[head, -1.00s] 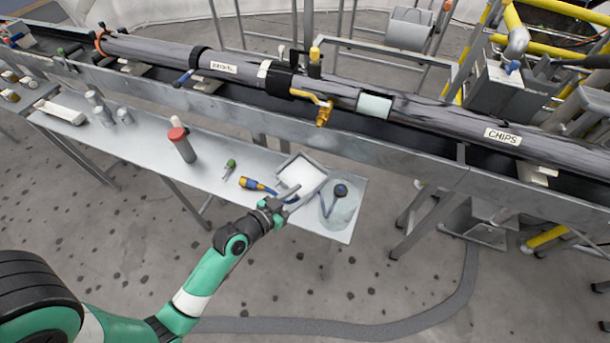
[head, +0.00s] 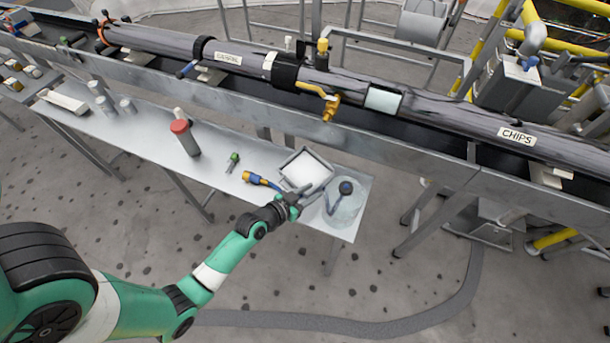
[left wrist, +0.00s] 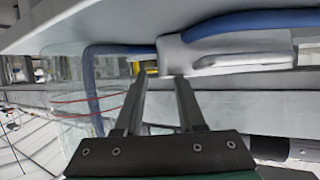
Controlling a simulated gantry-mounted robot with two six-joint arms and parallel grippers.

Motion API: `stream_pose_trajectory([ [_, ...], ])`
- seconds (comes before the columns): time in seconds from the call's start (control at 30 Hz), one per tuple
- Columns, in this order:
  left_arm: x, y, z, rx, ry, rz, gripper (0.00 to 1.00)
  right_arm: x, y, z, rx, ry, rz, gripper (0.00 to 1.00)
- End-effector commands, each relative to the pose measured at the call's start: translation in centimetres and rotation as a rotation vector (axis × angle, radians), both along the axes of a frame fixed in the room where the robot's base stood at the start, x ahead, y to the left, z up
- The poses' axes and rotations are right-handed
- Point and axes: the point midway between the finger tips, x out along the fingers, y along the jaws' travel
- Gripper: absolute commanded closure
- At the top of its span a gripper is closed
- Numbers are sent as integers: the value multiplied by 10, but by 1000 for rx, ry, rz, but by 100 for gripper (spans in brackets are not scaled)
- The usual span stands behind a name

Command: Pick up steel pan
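The steel pan (head: 304,171) is a shallow square tray with a pale inside, on the right part of the steel table. My left gripper (head: 308,191) is at the pan's front right edge in the head view, its fingers reaching toward that side. In the left wrist view the two fingers (left wrist: 160,80) are apart with a gap between them. A pale grey piece with a blue tube (left wrist: 225,45) shows just beyond the tips; I cannot tell whether they touch it. I cannot make out the pan for certain in that view. My right gripper is not in view.
A clear vessel with a dark blue top (head: 346,205) stands close to the right of the pan. A blue and yellow tool (head: 258,180) lies to its left, then a small green-topped item (head: 233,160) and a red-capped cylinder (head: 185,138). A conveyor rail (head: 405,165) runs behind.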

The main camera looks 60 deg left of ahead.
Motion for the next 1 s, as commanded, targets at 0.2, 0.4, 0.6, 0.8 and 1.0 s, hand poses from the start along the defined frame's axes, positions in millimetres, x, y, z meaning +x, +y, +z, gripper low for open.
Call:
stream_pose_trajectory([
  [0.2,36,11,-18,2,-2,-2,61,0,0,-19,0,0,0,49],
  [0.4,46,14,-20,0,-1,0,61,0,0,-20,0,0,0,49],
  [0.6,45,14,-19,0,-1,0,74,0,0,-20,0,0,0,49],
  [0.8,45,14,-19,0,-1,0,100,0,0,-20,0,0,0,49],
  [1.0,45,14,-19,0,-1,0,100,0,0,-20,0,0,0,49],
])
